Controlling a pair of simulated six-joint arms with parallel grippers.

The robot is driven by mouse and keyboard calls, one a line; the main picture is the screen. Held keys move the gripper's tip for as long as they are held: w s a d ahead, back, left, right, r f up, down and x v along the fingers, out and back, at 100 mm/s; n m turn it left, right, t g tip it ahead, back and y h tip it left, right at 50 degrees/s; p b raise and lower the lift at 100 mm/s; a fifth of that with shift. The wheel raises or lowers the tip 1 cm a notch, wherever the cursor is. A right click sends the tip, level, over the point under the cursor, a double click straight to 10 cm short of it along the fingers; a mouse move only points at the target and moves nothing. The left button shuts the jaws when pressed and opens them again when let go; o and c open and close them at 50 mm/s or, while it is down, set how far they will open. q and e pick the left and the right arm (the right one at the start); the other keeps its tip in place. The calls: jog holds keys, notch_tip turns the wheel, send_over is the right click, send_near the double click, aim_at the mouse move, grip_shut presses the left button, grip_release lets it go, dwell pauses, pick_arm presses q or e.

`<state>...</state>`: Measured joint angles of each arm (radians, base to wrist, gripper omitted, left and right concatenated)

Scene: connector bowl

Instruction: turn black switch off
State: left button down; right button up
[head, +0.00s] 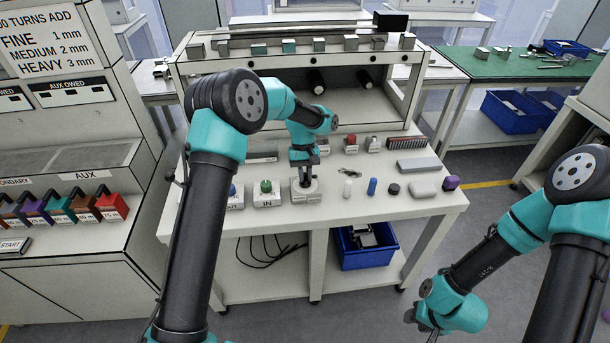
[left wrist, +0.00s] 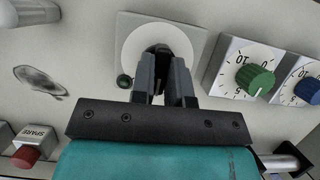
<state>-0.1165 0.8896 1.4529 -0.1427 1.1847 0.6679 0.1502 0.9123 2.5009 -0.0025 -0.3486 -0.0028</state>
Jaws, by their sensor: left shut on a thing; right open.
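The black switch (left wrist: 160,47) stands on a pale round dial on a square plate (left wrist: 128,22), with a small dark green lamp (left wrist: 124,81) at its edge. My left gripper (left wrist: 162,85) is over the dial with its fingers on either side of the switch, shut on it; the fingers hide most of the switch and its angle. In the head view the left gripper (head: 304,182) points down at the same plate (head: 312,196) on the white bench. My right gripper (head: 424,324) is open and empty, low at the right, away from the bench.
A green knob (left wrist: 256,80) marked IN and a blue knob (left wrist: 308,88) sit beside the dial. A red SPARE button (left wrist: 25,155) is nearby. Small loose caps, including a blue cylinder (head: 372,186) and a purple cap (head: 451,182), stand right of the plate. A blue bin (head: 368,258) is below.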

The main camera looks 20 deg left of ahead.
dwell(0.4)
pick_arm(q)
jog(key=c, duration=1.1)
grip_release()
jog(key=v, duration=1.7)
jog(key=shift+w+r, duration=0.2)
